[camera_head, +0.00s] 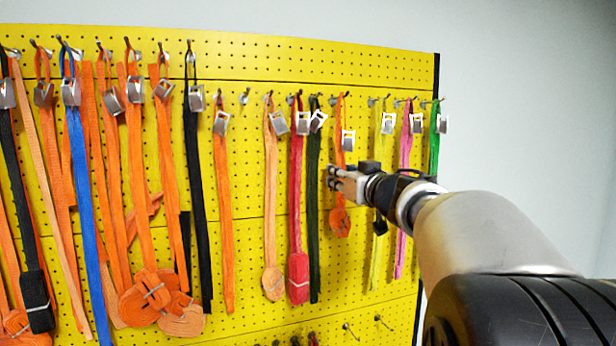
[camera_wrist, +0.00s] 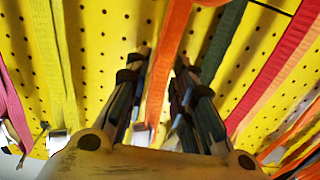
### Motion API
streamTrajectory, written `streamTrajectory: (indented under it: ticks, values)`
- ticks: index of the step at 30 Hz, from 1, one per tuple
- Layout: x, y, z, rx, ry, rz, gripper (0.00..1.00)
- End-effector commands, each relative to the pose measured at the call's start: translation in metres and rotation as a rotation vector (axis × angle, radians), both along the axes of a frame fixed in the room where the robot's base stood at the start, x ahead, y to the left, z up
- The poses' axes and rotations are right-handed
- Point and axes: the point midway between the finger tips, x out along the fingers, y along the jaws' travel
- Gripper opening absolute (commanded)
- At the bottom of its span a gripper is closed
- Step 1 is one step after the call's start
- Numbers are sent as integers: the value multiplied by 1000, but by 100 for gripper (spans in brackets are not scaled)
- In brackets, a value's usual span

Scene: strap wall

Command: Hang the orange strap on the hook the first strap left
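An orange strap (camera_head: 338,115) with a metal buckle hangs from a hook on the yellow pegboard, right of the dark green strap. Its rolled lower end (camera_head: 340,222) shows below my gripper. My gripper (camera_head: 336,178) is at the height of this strap's middle and hides part of it. In the wrist view, my gripper's fingers (camera_wrist: 160,85) stand apart, with the orange strap (camera_wrist: 168,50) visible in the gap. I cannot tell whether the strap is between the fingers or behind them. A bare hook (camera_head: 245,96) shows between two other orange straps.
A yellow strap (camera_head: 376,190), a pink strap (camera_head: 402,200) and a green strap (camera_head: 434,150) hang to the right. A dark green strap (camera_head: 313,200) and a red strap (camera_head: 296,200) hang close on the left. Many straps crowd the board's left side. Lower hooks (camera_head: 350,329) look bare.

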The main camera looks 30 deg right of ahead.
Motion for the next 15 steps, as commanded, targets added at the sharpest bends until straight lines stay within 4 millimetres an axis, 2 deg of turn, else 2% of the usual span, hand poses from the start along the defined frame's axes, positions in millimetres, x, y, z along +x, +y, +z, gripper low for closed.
streamTrajectory:
  ticks: [1, 10, 15]
  values:
    - [0, 0, 0, 0, -1, 0, 26]
    - [0, 0, 0, 0, 0, 0, 46]
    - [0, 0, 0, 0, 0, 0, 46]
